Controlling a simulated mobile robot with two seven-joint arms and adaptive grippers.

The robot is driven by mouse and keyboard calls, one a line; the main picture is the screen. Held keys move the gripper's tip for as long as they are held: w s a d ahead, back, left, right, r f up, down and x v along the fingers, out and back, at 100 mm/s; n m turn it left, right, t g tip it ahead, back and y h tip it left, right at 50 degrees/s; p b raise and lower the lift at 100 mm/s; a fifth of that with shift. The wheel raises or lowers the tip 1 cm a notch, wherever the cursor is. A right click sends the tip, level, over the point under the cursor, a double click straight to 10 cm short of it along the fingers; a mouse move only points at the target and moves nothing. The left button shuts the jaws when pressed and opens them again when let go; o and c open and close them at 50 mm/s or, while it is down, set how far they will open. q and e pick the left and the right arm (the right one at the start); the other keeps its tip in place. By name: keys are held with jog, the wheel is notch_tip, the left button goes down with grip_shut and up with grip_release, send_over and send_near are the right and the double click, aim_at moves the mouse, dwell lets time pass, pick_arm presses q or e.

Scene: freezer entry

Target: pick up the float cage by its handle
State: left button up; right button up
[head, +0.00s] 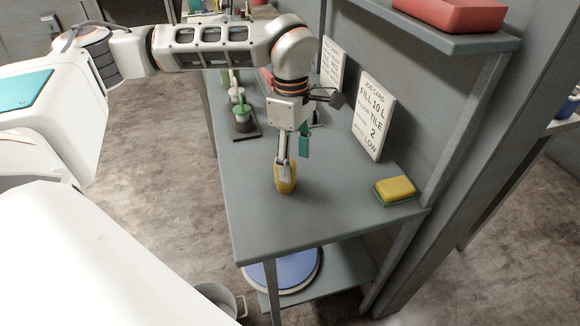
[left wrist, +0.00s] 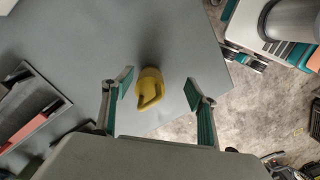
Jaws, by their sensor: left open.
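The float cage (head: 286,183) is a small yellow piece standing on the grey bench. In the left wrist view the yellow float cage (left wrist: 150,84) shows a looped handle on the side toward the camera. My left gripper (head: 284,160) is above the float cage, and its fingers hide part of the cage's top in the head view. In the left wrist view the left gripper (left wrist: 160,90) is open, with its green-padded fingers apart on either side of the cage and not touching it.
The grey bench top (head: 310,220) is clear around the cage. A yellow-green sponge (head: 395,190) lies at its right edge. A job card (head: 374,115) leans at the back. A shelf with a red box (head: 455,14) overhangs. A bucket (head: 222,297) stands on the floor.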

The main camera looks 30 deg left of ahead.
aim_at(283, 188)
pick_arm(q)
jog(key=a, duration=0.1)
jog(key=w+a+r, duration=0.1)
jog(key=shift+a+y, duration=0.3)
jog(key=shift+y, duration=0.1)
jog(key=f, duration=0.5)
jog(key=f+b, duration=0.1)
jog(key=f, duration=0.1)
jog(key=shift+s+a+f, duration=0.15)
jog(key=shift+a+f, duration=0.1)
jog(key=c, duration=1.2)
